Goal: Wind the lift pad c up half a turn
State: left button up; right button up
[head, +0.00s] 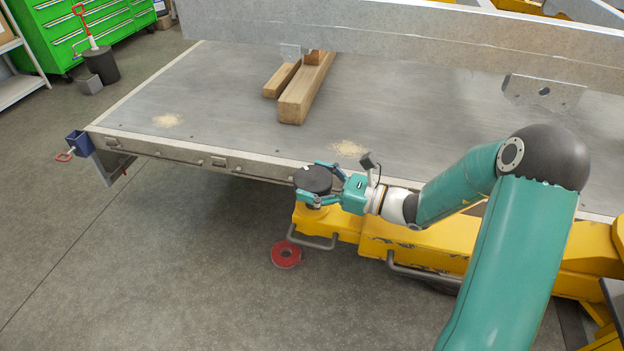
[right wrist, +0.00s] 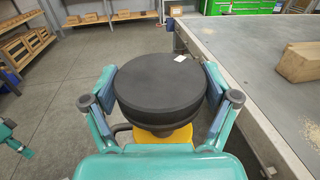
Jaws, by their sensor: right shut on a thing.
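The lift pad c (head: 313,179) is a round black disc on the end of a yellow lift arm (head: 345,227), beside the near edge of the trailer deck. In the right wrist view the pad (right wrist: 160,85) fills the middle, with a small white mark near its far right rim. My right gripper (head: 316,184) is shut on the pad, one finger on each side of its rim. The pad's underside and screw are mostly hidden. My left gripper is not in the head view; a teal part at the left edge of the right wrist view is too cut off to tell.
The grey trailer deck (head: 220,95) lies just behind the pad, with wooden beams (head: 305,90) on it and a steel beam above. A red ring (head: 286,254) lies on the floor below. A metal handle (head: 313,240) sticks out from the yellow arm.

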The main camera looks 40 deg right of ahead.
jog(key=shift+n+y, duration=0.3)
jog(key=shift+y, duration=0.1)
jog(key=n+g+y+p, duration=0.1)
jog(key=n+g+y, duration=0.2)
jog(key=g, duration=0.1)
jog(key=shift+w+y+p, duration=0.1)
jog(key=shift+y+p, duration=0.3)
jog(key=shift+f+n+g+y+p, duration=0.1)
jog(key=shift+n+g+y+p, duration=0.15)
jog(key=shift+n+g+y, duration=0.85)
jog(key=shift+n+g+y+p, duration=0.2)
jog(key=shift+n+g+y, duration=0.3)
jog(key=shift+n+g, duration=1.15)
jog(key=shift+m+g, duration=0.25)
jog(key=shift+g, duration=0.3)
jog(key=o, duration=0.9)
jog(key=shift+o, duration=0.2)
